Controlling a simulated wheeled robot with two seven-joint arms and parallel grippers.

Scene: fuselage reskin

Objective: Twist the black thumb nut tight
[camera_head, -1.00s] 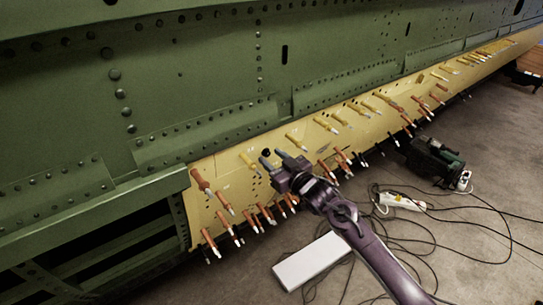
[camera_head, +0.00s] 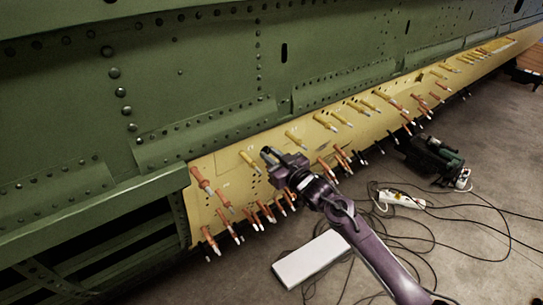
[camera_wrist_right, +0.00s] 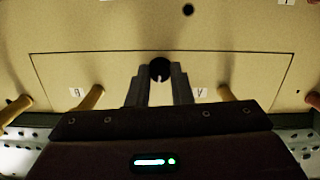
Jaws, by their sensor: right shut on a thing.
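The black thumb nut (camera_wrist_right: 159,68) shows in the right wrist view as a dark round knob on the yellow panel (camera_wrist_right: 225,65). It sits between the fingertips of my right gripper (camera_wrist_right: 158,84), which is shut on it. In the head view my right gripper (camera_head: 268,153) reaches up from the lower right to the yellow panel (camera_head: 235,195), and its fingers mostly hide the nut. How tight the nut is cannot be seen. My left gripper is not in view.
Several orange and yellow fasteners (camera_head: 249,160) stick out of the panel around my gripper. Green riveted fuselage skin (camera_head: 190,70) lies above. A white box (camera_head: 310,258), a power strip (camera_head: 401,199), cables and a dark green machine (camera_head: 433,160) are on the floor.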

